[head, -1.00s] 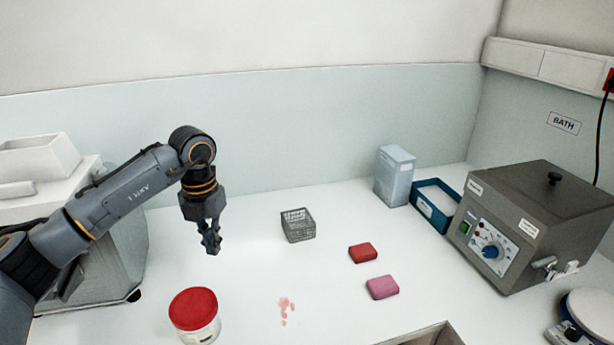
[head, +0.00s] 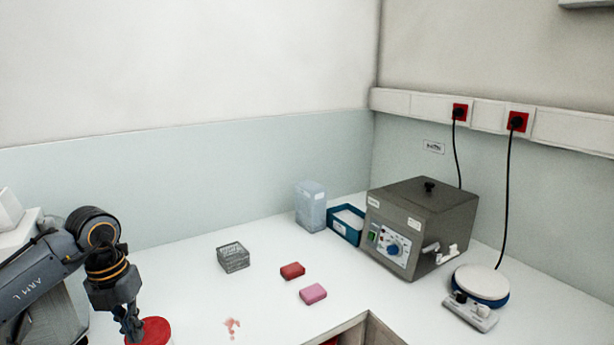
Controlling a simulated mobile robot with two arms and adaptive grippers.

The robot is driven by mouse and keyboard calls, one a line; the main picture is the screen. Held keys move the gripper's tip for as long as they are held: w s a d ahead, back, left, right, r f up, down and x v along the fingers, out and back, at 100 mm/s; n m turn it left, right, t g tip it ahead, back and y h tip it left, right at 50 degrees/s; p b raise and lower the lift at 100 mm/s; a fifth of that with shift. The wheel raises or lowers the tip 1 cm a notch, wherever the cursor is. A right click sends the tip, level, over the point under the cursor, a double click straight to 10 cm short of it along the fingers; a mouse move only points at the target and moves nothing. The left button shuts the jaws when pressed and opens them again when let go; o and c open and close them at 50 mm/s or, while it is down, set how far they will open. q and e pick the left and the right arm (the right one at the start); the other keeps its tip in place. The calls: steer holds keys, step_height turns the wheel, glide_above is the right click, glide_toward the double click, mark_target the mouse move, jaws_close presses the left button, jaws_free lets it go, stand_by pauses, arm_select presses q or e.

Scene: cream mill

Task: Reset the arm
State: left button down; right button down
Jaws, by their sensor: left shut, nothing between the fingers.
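My left gripper (head: 131,325) is at the lower left of the head view, pointing down, shut and empty. It overlaps the red lid of a jar (head: 156,332) in the picture; I cannot tell whether it touches the lid. The jar's body is cut off by the bottom edge. My right arm and gripper are not in view.
On the white bench are a grey wire basket (head: 233,258), a red block (head: 292,271), a pink block (head: 313,294) and a pink smear (head: 232,327). A pale container (head: 311,207), blue tray (head: 333,227), water bath (head: 432,222) and round-topped plate device (head: 482,282) stand right.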

arm_select(q)
steer(key=s+d+f+m+h, duration=0.1)
steer(key=d+f+m+h, duration=0.15)
steer(key=d+h, duration=1.45)
steer(key=s+d+r+n+t+h, duration=0.1)
steer(key=d+r+n+t, duration=0.65)
steer(key=d+r, duration=0.6)
steer(key=w+a+f+n+t+y, duration=0.3)
steer(key=a+n+t+y, duration=0.45)
steer(key=n+t, duration=0.6)
steer(key=s+a+f+n+g+y, duration=0.35)
steer(key=a+f+n+y, duration=0.2)
steer(key=f, duration=0.35)
steer(key=s+a+f+n+g+y, duration=0.3)
steer(key=a+f+n+g+y, duration=0.3)
steer(key=f, duration=0.3)
steer(key=s+f+n+g, duration=0.2)
steer(key=s+f+g, duration=0.3)
steer(key=s, duration=0.5)
steer(key=s+f+n+g, duration=0.2)
steer(key=s+f+g, duration=0.2)
steer(key=s+f, duration=0.5)
step_height(320, 180, down, 24)
steer(key=s, duration=0.3)
steer(key=s+a+f+g, duration=0.2)
steer(key=s+f, duration=1.4)
steer(key=shift+s+a+m, duration=0.15)
steer(key=shift+s+m, duration=0.15)
steer(key=shift+m, duration=0.1)
